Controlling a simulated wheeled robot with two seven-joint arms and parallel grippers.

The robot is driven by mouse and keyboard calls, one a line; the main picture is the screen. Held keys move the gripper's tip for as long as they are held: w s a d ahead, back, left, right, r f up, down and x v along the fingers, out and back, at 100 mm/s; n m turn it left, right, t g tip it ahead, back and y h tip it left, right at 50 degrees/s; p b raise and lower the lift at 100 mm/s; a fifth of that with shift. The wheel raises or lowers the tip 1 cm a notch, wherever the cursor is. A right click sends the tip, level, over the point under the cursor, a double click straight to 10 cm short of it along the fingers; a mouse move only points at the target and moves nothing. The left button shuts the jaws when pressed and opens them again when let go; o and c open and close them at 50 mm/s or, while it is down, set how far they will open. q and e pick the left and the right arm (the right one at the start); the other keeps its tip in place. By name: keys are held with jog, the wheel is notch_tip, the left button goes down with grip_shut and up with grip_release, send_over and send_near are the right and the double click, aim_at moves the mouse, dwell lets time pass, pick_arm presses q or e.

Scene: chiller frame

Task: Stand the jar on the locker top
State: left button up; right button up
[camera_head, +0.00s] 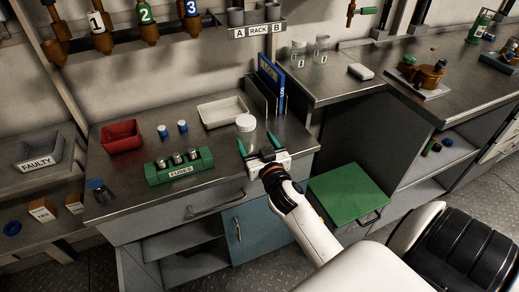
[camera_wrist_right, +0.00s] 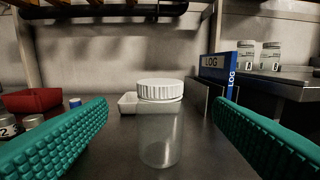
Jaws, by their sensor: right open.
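A clear jar with a ribbed white lid (camera_head: 245,123) stands upright on the steel worktop. In the right wrist view the jar (camera_wrist_right: 160,125) is central, between the teal fingers and apart from both. My right gripper (camera_head: 257,143) is open and empty, just in front of the jar. The jar's body is largely hidden in the head view. A low cabinet with a green top (camera_head: 345,195) stands right of the worktop, lower down, its top bare; I cannot tell for sure that it is the locker. My left gripper is out of view.
A white tray (camera_head: 222,112) and blue LOG binder (camera_head: 271,85) stand behind the jar. Two labelled jars (camera_head: 321,48) stand on the higher counter.

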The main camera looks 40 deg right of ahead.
jog(key=s+a+f+n+g+y, duration=0.2)
jog(key=a+f, duration=0.4)
jog(key=f, duration=0.4)
jog(key=s+a+f+n+g+y, duration=0.25)
jog(key=a+f, duration=0.25)
jog(key=f, duration=0.4)
jog(key=s+a+f+g, duration=0.1)
jog(key=s+f, duration=0.3)
jog(key=f, duration=0.3)
jog(key=s+f+g, duration=0.2)
jog(key=s+f, duration=0.1)
jog(key=f, duration=0.5)
jog(key=s+f+g, duration=0.3)
jog(key=s+f, duration=0.3)
jog(key=s, duration=0.4)
jog(key=s+f+n+g, duration=0.1)
jog(key=s+f+g, duration=0.1)
jog(key=s+f, duration=0.5)
jog(key=s+f+g, duration=0.3)
jog(key=s+f, duration=0.4)
jog(key=s, duration=0.8)
jog(key=shift+s+d+g+y, duration=0.25)
jog(key=shift+g+y, duration=0.1)
